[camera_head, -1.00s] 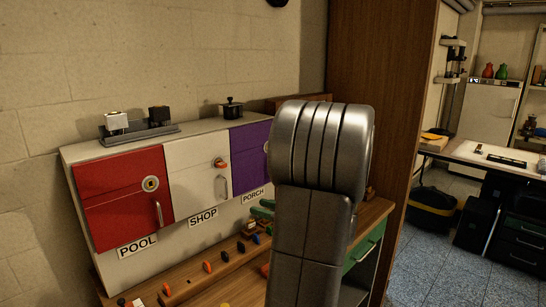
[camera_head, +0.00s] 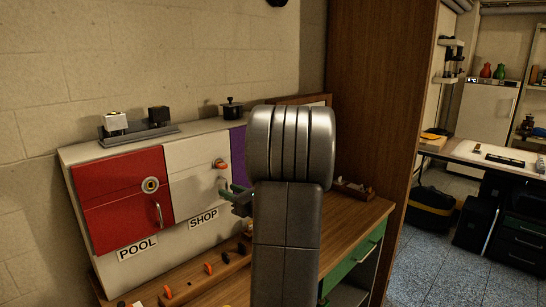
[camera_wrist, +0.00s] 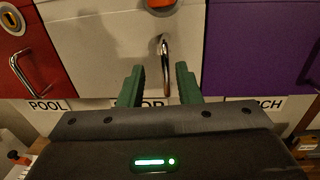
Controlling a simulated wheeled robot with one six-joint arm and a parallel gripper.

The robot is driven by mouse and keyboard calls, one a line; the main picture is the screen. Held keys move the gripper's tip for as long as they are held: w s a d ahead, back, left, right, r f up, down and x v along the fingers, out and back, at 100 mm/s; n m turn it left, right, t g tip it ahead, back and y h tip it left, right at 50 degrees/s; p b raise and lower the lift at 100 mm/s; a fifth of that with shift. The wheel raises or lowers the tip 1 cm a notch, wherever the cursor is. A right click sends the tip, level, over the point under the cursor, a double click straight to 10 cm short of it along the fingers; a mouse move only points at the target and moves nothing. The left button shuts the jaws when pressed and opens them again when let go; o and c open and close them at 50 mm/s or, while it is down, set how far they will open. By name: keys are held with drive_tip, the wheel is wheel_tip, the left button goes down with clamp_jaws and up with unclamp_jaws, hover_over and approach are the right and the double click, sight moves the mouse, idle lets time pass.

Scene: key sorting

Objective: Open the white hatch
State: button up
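The white hatch (camera_head: 196,174) is shut, between the red and purple hatches, above the SHOP label (camera_head: 203,218). A key with an orange head (camera_head: 222,164) sits in its lock. Its metal handle (camera_wrist: 165,52) stands upright in the wrist view, just beyond my fingertips. My gripper (camera_wrist: 158,72) has green fingers, apart and empty. They point at the lower part of the white hatch, with the handle roughly in line with the gap between them. In the head view, my arm hides most of the gripper, and a green finger shows near the handle.
The red hatch (camera_head: 121,193) with its handle is on the left, and the purple hatch (camera_wrist: 262,50) is on the right. Both are shut. Below, a wooden rack (camera_head: 206,280) on the bench holds several colored keys. A small black pot (camera_head: 233,108) stands on the cabinet top.

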drive_tip(key=shift+s+d+m+t+h+b, duration=0.2)
drive_tip(key=shift+s+m+t+h+b, duration=0.2)
drive_tip(key=shift+s, duration=0.15)
drive_tip(key=shift+s+d+m+t+h+b, duration=0.15)
drive_tip(key=shift+s+m+t+h+b, duration=0.1)
drive_tip(key=shift+s+m+t+h, duration=0.2)
drive_tip(key=shift+s, duration=0.15)
